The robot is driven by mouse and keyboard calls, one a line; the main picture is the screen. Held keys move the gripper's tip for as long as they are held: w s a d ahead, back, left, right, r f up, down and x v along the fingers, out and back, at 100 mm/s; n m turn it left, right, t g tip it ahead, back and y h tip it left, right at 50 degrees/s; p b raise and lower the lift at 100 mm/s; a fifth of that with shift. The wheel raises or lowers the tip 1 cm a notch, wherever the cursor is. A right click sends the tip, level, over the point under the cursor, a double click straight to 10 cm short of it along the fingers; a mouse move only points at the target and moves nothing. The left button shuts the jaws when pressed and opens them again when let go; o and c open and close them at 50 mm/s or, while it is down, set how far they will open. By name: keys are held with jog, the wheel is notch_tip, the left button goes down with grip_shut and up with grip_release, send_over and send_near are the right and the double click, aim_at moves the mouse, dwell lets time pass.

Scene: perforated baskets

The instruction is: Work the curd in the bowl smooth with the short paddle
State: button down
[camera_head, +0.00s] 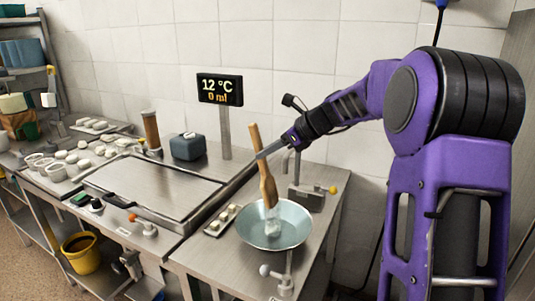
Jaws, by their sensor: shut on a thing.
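The short wooden paddle (267,185) stands nearly upright, its top tilted slightly left. My gripper (264,153) comes in from the right and is shut on the paddle's shaft at about mid-height. The paddle's lower end is inside the wide, pale metal bowl (300,229) on the right steel table. A small whitish patch (273,226), perhaps curd, shows in the bowl at the paddle's foot. It is too small to tell how smooth it is or where the paddle ends.
A small tray (220,219) of pale pieces lies left of the bowl. A clamp-like fitting (285,275) stands in front, another device (307,197) behind right. A display (219,89) reads 12 °C and 0 ml.

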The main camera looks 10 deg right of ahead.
aim_at(267, 173)
jog(key=shift+f+b, duration=2.85)
jog(key=shift+b, duration=0.25)
jog(key=shift+f, duration=0.25)
jog(key=shift+r, duration=0.1)
jog(key=shift+w+d+p, duration=0.15)
jog(key=shift+p, duration=0.3)
jog(key=shift+w+d, duration=0.2)
jog(key=shift+w, duration=0.05)
jog(key=shift+s+a, duration=0.1)
jog(key=shift+s, duration=0.05)
jog(key=shift+s+a+f, duration=0.2)
jog(key=shift+s+a, duration=0.35)
jog(key=shift+s, duration=0.2)
